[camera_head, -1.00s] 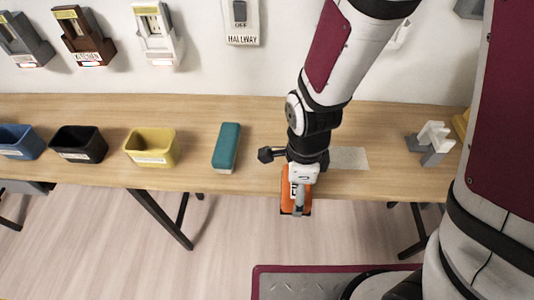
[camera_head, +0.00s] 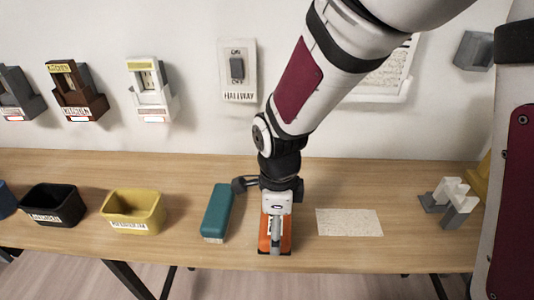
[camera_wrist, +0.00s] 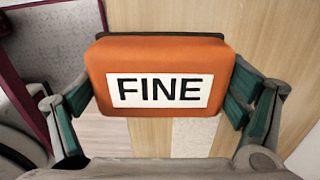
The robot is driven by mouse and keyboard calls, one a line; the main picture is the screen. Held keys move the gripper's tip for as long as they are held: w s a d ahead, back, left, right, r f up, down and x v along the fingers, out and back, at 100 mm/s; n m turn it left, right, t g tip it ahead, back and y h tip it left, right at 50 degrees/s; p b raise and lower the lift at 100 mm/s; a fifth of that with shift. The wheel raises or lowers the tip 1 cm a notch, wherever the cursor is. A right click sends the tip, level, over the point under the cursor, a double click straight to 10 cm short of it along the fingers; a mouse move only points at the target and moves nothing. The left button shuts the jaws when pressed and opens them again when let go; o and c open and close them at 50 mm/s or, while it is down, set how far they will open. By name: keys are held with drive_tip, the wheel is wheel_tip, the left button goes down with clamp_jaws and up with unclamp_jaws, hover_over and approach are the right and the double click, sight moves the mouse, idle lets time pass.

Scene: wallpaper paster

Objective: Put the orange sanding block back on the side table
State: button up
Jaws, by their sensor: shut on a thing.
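The orange sanding block (camera_head: 264,243) is in my gripper (camera_head: 275,232), at the front part of the wooden table (camera_head: 300,172) in the head view. In the wrist view the block (camera_wrist: 165,53) fills the upper middle, with a white label reading "FINE". The green finger pads of my gripper (camera_wrist: 160,105) press on its left and right sides. The block appears at or just above the tabletop; I cannot tell whether it touches. My gripper hides part of it in the head view.
A teal block (camera_head: 217,210) lies just left of my gripper. A yellow bin (camera_head: 134,208) and a black bin (camera_head: 50,204) stand further left. A pale speckled sheet (camera_head: 349,222) lies to the right, then a grey-white holder (camera_head: 449,202). A hallway switch (camera_head: 238,70) is on the wall.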

sight(265, 218)
drive_tip(key=w, duration=0.1)
drive_tip(key=w+a, duration=0.2)
drive_tip(key=w, duration=0.1)
drive_tip(key=shift+f, duration=0.2)
drive_tip(key=shift+w+a+f, duration=0.1)
drive_tip(key=shift+f, duration=0.7)
drive_tip(key=shift+w+a+f, duration=0.1)
drive_tip(key=shift+f, duration=0.7)
drive_tip(key=shift+f, duration=0.1)
drive_tip(key=shift+f+b, duration=0.2)
drive_tip(key=shift+b, duration=0.1)
drive_tip(key=o, duration=0.9)
drive_tip(key=shift+r+b, duration=0.15)
drive_tip(key=shift+b, duration=0.2)
